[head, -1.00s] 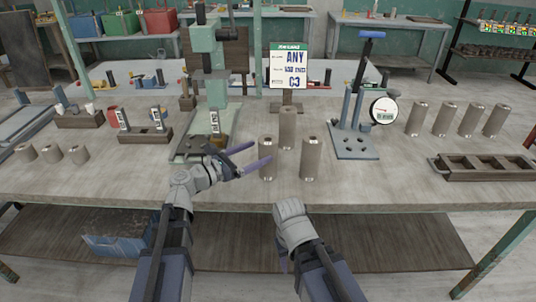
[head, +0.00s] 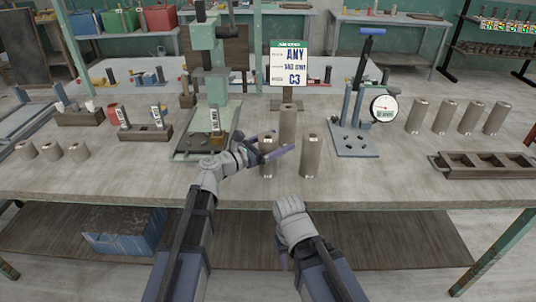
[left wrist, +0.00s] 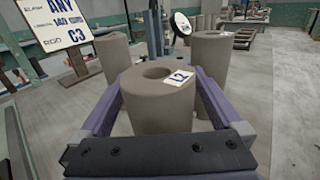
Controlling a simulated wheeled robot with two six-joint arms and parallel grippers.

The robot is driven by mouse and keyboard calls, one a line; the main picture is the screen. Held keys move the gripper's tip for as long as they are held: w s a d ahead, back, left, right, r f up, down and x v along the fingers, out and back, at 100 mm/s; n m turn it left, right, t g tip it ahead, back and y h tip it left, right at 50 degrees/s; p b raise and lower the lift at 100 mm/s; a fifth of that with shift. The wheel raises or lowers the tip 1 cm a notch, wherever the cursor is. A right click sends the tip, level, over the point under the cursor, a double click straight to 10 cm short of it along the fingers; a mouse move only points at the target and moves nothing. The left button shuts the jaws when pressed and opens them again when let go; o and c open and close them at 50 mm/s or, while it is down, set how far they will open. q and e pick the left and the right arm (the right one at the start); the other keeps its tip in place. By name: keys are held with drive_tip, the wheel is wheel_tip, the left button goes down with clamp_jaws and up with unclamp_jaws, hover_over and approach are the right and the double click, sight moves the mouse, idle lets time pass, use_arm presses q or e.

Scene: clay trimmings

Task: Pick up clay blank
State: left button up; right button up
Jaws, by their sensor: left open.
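Three tall grey-brown clay blanks stand upright near the middle of the table. My open left gripper (head: 276,143) has its purple fingers on either side of the front left blank (head: 266,165). In the left wrist view this blank (left wrist: 150,108) stands between the fingers, with a hole in its top and a small white tag; I cannot tell if the fingers touch it. The back blank (head: 287,122) and front right blank (head: 310,158) stand close by, outside the fingers. My right arm's grey wrist (head: 292,220) is low at the table's front edge, its jaws not clear.
A green press (head: 209,80) stands behind left. A sign (head: 289,66) reading "ANY" and "C3" stands behind the blanks. A blue-handled stand with a dial gauge (head: 384,109) is to the right. Several more cylinders (head: 443,117) and a compartmented tray (head: 485,172) are further right.

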use_arm(q)
clamp_jaws()
idle(0.8)
